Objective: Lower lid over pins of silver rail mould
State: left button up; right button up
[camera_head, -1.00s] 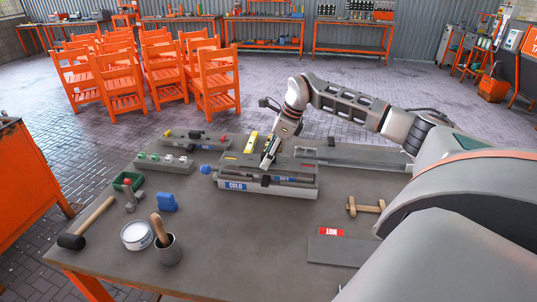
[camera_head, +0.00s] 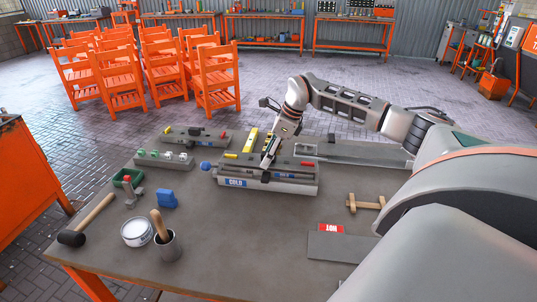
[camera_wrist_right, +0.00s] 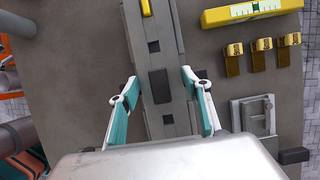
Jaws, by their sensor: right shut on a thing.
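The silver rail mould (camera_head: 250,187) lies on the workbench with a blue COLD label on its front side. Its grey lid (camera_head: 290,173) lies over it, roughly lined up; a thin dark gap shows between them, and I cannot tell whether they touch. The pins are hidden. My right gripper (camera_head: 267,163) comes down from above and is shut on the lid near its middle. In the right wrist view, its teal fingers (camera_wrist_right: 160,80) sit on either side of the lid (camera_wrist_right: 167,121) and its dark block. My left gripper is not in view.
A yellow level (camera_head: 250,141) lies behind the mould. A HOT-labelled plate (camera_head: 342,247) lies at the right front. The bench before the mould is clear.

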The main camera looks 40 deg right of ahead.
jog(key=shift+f, duration=0.5)
dwell(0.3)
jog(key=o, duration=2.1)
jog(key=shift+c, duration=0.2)
jog(key=shift+r+p, duration=0.55)
jog(key=shift+r, duration=2.95)
